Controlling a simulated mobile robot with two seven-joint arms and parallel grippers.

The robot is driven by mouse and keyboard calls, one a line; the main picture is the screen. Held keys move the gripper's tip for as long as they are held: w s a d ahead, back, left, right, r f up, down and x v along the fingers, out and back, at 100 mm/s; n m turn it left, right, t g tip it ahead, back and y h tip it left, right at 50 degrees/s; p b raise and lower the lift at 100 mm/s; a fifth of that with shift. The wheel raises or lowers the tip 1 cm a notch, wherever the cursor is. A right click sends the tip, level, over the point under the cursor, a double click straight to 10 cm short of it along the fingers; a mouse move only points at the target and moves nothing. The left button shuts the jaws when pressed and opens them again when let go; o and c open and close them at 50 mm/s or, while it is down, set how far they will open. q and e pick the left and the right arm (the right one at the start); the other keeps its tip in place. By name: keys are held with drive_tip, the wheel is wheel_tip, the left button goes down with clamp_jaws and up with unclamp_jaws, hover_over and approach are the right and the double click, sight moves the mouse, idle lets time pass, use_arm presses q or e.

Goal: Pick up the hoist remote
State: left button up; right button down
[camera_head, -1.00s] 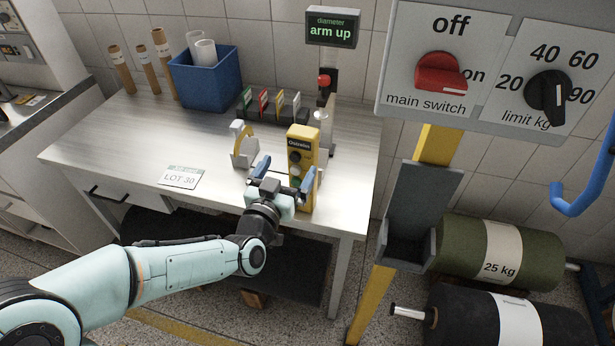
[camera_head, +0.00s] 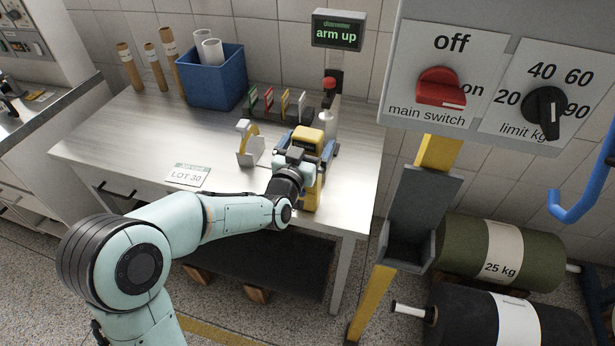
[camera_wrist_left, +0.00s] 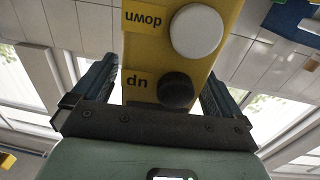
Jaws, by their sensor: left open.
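The yellow hoist remote (camera_head: 312,190) stands upright near the right front of the workbench. My left gripper (camera_head: 307,148) is at its upper part, partly covering its front in the head view. In the left wrist view the remote (camera_wrist_left: 150,55) fills the middle, showing a white button marked "down" and a dark button marked "up". The blue fingers of the left gripper (camera_wrist_left: 158,85) are spread, one on each side of the remote, with gaps showing beside it. My right gripper is not in view.
A white holder with a yellow roll (camera_head: 249,145) stands just left of the remote. Colored tabs (camera_head: 283,105), a blue bin (camera_head: 211,80) and a post with a red button (camera_head: 329,85) are behind. The grey switch panel (camera_head: 480,75) is to the right.

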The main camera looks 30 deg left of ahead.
use_arm(q)
clamp_jaws()
drive_tip(key=shift+r, duration=0.15)
drive_tip(key=shift+r, duration=0.1)
